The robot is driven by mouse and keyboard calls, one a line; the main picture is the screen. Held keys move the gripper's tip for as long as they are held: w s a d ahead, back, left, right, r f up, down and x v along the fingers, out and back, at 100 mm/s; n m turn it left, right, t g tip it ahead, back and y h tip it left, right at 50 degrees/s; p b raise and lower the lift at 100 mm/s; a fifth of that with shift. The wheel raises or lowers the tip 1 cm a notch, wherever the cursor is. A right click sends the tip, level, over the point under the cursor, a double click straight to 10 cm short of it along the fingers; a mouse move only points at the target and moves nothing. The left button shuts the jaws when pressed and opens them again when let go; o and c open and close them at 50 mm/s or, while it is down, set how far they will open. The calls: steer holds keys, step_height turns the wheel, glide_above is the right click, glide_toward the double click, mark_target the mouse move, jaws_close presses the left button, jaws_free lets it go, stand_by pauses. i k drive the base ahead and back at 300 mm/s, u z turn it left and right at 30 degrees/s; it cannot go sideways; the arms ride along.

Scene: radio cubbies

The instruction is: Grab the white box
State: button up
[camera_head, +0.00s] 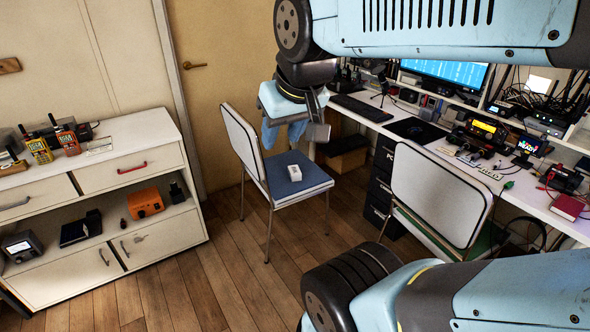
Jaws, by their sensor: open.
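A small white box (295,173) lies on the blue seat of a chair (305,187) in the middle of the view. Its top and near side show, with a small dark mark on it. My gripper (296,136) hangs above the box in the picture, pointing down, with its fingers apart and nothing between them. It is clear of the box; how far above or behind it is, I cannot tell exactly. My arm crosses the top right and bottom right and hides part of the room.
A second chair (440,195) stands at the right by a desk (520,200) crowded with radios and a monitor (445,72). A white cabinet (140,132) with radios stands at the left. The wooden floor (215,285) between cabinet and chairs is clear.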

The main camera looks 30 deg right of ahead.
mark_target(294, 172)
steer(key=z, duration=0.1)
steer(key=i, duration=1)
steer(key=u, duration=0.05)
